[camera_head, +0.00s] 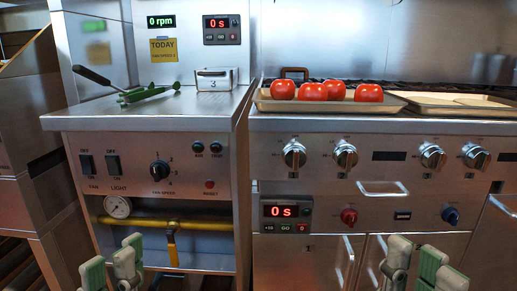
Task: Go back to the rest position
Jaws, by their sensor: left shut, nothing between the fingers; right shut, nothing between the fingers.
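My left gripper (110,269) shows at the bottom left, in front of the lower part of the left counter. Its pale green and grey fingers are shut with nothing between them. My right gripper (415,268) shows at the bottom right, in front of the grill's lower doors. It is also shut and empty. Both grippers are upright, apart from each other and from everything on the counters. The lower parts of both are cut off by the picture's edge.
Several red tomatoes (312,91) lie on a tray (290,105) on the grill. Another tray (440,104) is to its right. Green tongs (148,93) and a metal box marked 3 (214,80) are on the left counter. A yellow pipe (190,224) runs below. Knobs (345,156) line the grill front.

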